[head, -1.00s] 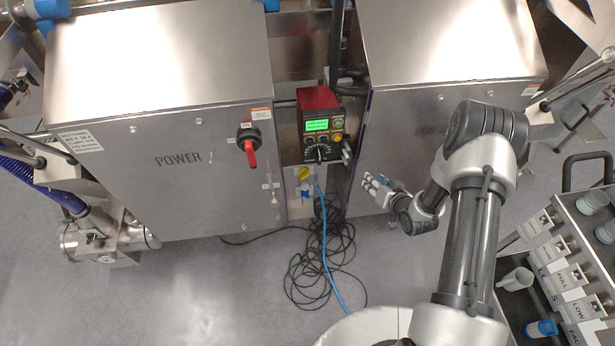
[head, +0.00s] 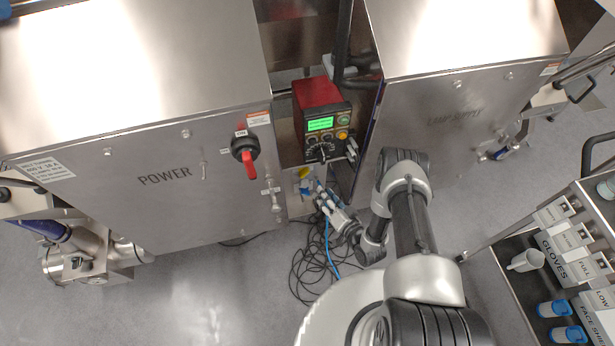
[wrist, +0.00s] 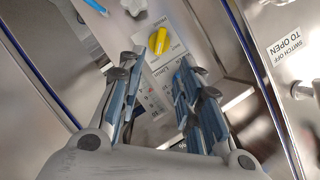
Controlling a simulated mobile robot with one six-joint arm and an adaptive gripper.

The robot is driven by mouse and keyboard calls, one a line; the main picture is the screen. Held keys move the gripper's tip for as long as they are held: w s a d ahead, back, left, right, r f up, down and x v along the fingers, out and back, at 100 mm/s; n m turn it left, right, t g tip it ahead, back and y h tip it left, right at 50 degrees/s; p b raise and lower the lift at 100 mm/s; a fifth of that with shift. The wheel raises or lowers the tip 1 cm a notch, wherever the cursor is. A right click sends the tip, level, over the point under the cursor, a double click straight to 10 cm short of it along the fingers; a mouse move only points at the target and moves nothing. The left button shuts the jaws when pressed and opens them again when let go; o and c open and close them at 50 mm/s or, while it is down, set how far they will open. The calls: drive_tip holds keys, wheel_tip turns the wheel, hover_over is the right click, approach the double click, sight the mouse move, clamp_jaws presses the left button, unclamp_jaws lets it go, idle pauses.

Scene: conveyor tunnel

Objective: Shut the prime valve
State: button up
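A yellow handle (wrist: 158,40), the likely prime valve, sits on a light panel between the two steel cabinets. In the head view the yellow handle (head: 305,173) is below the red control box. In the head view my gripper (head: 322,195) is just below and to the right of the handle.
A red control box (head: 320,105) with a green screen is above. The POWER cabinet (head: 130,190) with a red rotary switch (head: 247,155) is at left. Another cabinet (head: 460,130) is at right. Black cables (head: 305,275) and a blue hose lie on the floor. A supply cart (head: 510,290) stands at right.

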sight(306, 175)
drive_tip(key=b+x, duration=0.3)
drive_tip(key=x, duration=0.9)
drive_tip(key=shift+b, duration=0.35)
drive_tip(key=shift+c, duration=0.2)
clamp_jaws()
